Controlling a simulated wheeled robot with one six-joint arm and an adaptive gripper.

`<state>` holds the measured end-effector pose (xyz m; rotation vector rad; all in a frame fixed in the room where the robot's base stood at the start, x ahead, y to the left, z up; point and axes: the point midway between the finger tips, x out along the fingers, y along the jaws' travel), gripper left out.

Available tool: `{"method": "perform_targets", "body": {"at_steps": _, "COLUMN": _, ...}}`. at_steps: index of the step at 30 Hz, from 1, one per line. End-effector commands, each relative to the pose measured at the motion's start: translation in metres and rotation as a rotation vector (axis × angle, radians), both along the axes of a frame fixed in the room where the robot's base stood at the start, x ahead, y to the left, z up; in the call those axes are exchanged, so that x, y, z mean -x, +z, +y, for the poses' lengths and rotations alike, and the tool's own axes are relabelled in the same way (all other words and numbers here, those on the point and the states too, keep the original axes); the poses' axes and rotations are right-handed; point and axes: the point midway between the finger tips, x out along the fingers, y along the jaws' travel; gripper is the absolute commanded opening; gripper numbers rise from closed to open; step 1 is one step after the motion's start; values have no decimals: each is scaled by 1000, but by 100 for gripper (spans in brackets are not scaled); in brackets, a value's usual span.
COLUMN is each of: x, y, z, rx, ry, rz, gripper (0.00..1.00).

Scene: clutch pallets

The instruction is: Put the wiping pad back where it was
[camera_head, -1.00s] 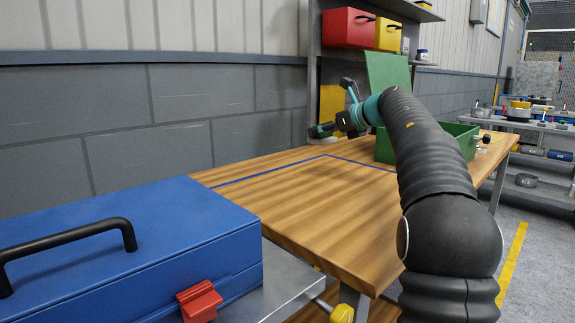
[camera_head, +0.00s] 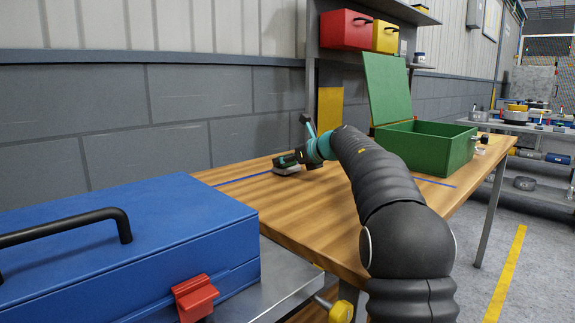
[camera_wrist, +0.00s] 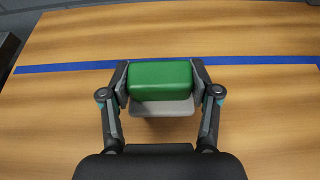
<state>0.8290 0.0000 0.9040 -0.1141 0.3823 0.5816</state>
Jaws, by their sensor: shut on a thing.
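The wiping pad has a green block top over a pale grey base; it shows in the wrist view (camera_wrist: 160,80) and, small, in the head view (camera_head: 286,170). My gripper (camera_wrist: 160,85) is shut on the green block, with one finger on each side. In the head view my gripper (camera_head: 290,161) is low over the far left part of the wooden table (camera_head: 320,215), near the blue line (camera_head: 243,181). The pad is at or just above the tabletop; I cannot tell if it touches. In the wrist view the blue line (camera_wrist: 65,67) runs just behind the pad.
An open green box (camera_head: 428,152) stands on the table to the right of my gripper, its lid raised. A blue case (camera_head: 130,240) with a black handle sits at the front left. A grey wall (camera_head: 120,125) is behind the table. The wood around the pad is clear.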

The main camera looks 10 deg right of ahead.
Motion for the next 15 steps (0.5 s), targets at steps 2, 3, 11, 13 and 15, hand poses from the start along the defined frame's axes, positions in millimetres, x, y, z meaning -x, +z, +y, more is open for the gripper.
{"method": "perform_targets", "body": {"at_steps": 2, "x": 0, "y": -5, "z": 0, "rx": 1, "ry": -1, "rz": -2, "gripper": 26}}
{"method": "perform_targets", "body": {"at_steps": 3, "x": 0, "y": -5, "z": 0, "rx": 1, "ry": 0, "rz": -3, "gripper": 26}}
{"method": "perform_targets", "body": {"at_steps": 11, "x": 0, "y": -6, "z": 0, "rx": 1, "ry": -1, "rz": -2, "gripper": 26}}
{"method": "perform_targets", "body": {"at_steps": 13, "x": 0, "y": -7, "z": 0, "rx": 0, "ry": -1, "rz": -2, "gripper": 69}}
{"method": "perform_targets", "body": {"at_steps": 15, "x": 0, "y": -7, "z": 0, "rx": 1, "ry": -1, "rz": -2, "gripper": 87}}
